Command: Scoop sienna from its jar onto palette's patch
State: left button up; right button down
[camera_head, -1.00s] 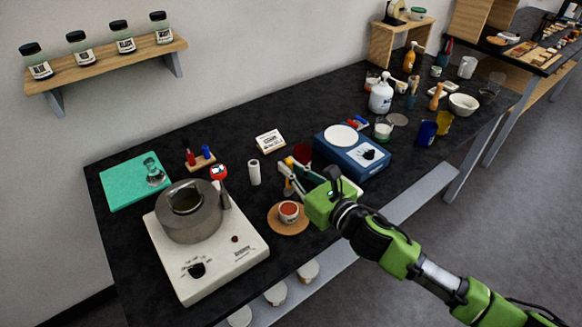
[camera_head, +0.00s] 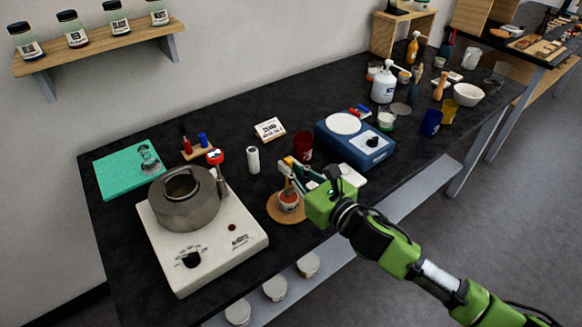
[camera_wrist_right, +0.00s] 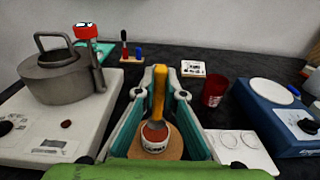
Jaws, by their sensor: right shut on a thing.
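The sienna jar (camera_head: 289,206), a small white pot with reddish-brown content, stands on a round cork mat (camera_head: 279,217). It also shows in the right wrist view (camera_wrist_right: 155,146). My right gripper (camera_head: 290,172) is shut on a scoop with a yellow handle (camera_wrist_right: 159,88), held upright over the jar. The scoop's metal end (camera_wrist_right: 154,130) is at the jar's mouth; I cannot tell how deep it reaches. A white palette (camera_wrist_right: 240,148) with faint round patches lies right of the jar, partly hidden behind my gripper in the head view (camera_head: 353,176). My left gripper is not in view.
A hotplate with a grey pot (camera_head: 184,205) stands left of the jar. A dark red cup (camera_head: 303,146) and a blue scale (camera_head: 358,146) stand behind. A white cylinder (camera_head: 253,160) and a label card (camera_head: 269,130) are nearby.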

jog(key=shift+f+b, duration=0.4)
jog(key=shift+f, duration=0.15)
dwell(0.8)
jog(key=shift+f, duration=0.2)
dwell(0.9)
jog(key=shift+r, duration=0.1)
notch_tip(320, 180, up, 7)
jog(key=p, duration=0.7)
jog(key=shift+r+p, duration=0.1)
jog(key=shift+p, duration=0.2)
dwell(0.4)
